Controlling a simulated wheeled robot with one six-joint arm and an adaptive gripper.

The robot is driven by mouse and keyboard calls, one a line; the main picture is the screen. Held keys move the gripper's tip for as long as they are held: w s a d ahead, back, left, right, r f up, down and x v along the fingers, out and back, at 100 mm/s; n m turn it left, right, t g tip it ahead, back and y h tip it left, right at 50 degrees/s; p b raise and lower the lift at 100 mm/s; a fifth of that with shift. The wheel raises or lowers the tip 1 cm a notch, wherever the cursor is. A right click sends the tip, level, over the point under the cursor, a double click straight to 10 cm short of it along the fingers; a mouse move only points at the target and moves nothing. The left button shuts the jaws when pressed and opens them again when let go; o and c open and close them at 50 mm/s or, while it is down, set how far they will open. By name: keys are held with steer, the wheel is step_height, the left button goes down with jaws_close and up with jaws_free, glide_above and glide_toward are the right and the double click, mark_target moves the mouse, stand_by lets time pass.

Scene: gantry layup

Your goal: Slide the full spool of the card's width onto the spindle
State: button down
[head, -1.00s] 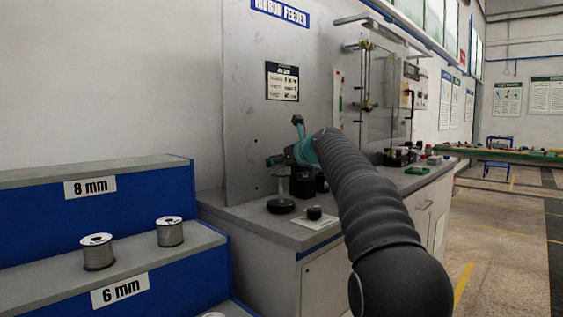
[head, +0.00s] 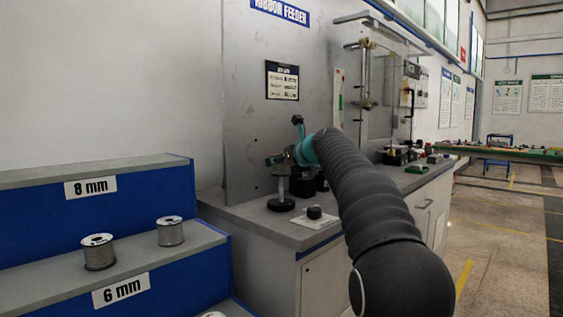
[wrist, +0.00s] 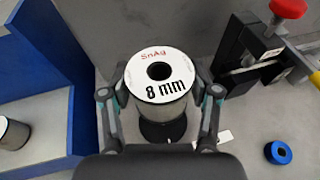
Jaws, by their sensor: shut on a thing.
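My gripper (wrist: 160,107) is shut on a spool (wrist: 160,77) with a white top flange marked "SnAg" and "8 mm", one finger on each side. Below the spool, a round black base (wrist: 162,131) partly shows. In the head view, my gripper (head: 290,158) is over the spindle (head: 283,188), a pale upright post on a black round base (head: 281,205). The held spool is hard to make out there. The spool hides the post in the wrist view, so I cannot tell whether it is around it. The card (head: 282,81) hangs on the grey panel; its text is too small to read.
The blue stepped rack at left has an "8 mm" step (head: 90,187) and a "6 mm" step (head: 122,287). Two spools (head: 98,252) (head: 170,231) stand on the lower step. A black knob (head: 314,212) and a red-knobbed clamp (wrist: 288,8) are near the spindle.

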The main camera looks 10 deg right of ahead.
mark_target(282, 188)
steer(key=shift+f+b, duration=2.75)
steer(key=shift+f, duration=1.3)
steer(key=shift+c, duration=1.1)
jaws_free()
steer(key=shift+f, duration=0.1)
steer(key=v, duration=1.2)
